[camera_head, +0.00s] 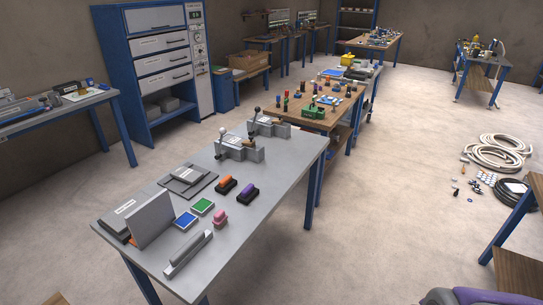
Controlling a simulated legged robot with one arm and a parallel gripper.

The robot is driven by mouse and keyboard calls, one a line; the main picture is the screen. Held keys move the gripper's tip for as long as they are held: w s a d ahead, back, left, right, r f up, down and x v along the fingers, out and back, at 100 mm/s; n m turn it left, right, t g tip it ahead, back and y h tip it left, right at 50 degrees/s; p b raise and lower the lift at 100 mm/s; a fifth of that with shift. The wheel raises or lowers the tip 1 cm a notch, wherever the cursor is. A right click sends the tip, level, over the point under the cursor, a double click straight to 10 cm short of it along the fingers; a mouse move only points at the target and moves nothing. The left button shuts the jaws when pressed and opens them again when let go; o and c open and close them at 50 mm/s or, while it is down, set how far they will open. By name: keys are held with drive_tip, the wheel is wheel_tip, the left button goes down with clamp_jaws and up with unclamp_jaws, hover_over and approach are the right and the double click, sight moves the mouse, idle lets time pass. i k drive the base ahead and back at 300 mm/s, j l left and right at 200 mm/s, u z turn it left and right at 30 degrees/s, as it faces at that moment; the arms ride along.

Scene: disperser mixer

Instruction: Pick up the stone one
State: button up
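No thing in the head view can be surely told as the stone one. On the near grey table (276,178) lies a long grey bar-like piece (188,253) at the front edge. A grey upright panel (153,220) stands left of it. Between and behind them are a blue pad (185,220), a green pad (202,206), a pink piece (220,218), and dark blocks with an orange top (226,184) and a purple top (247,192). My gripper is not in view.
Two grey lever devices (236,148) stand at the table's back, with flat grey plates (187,179) at its left. A wooden-topped table (318,105) with small parts stands beyond. Coiled hoses (495,152) lie on the right floor. Open floor (400,200) lies right of the table.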

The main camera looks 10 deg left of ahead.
sight(226, 184)
drive_tip(key=i+l+z, duration=0.1)
drive_tip(key=i, duration=1.35)
drive_tip(key=i+u, duration=0.2)
drive_tip(key=u, duration=0.2)
drive_tip(key=i+u, duration=0.15)
drive_tip(key=u, duration=0.2)
drive_tip(key=i+u, duration=0.2)
drive_tip(key=u, duration=0.2)
drive_tip(key=i+l+u, duration=0.1)
drive_tip(key=u, duration=0.3)
drive_tip(key=i+u, duration=0.3)
drive_tip(key=u, duration=0.2)
drive_tip(key=i+l+u, duration=0.2)
drive_tip(key=u, duration=0.3)
drive_tip(key=i, duration=0.05)
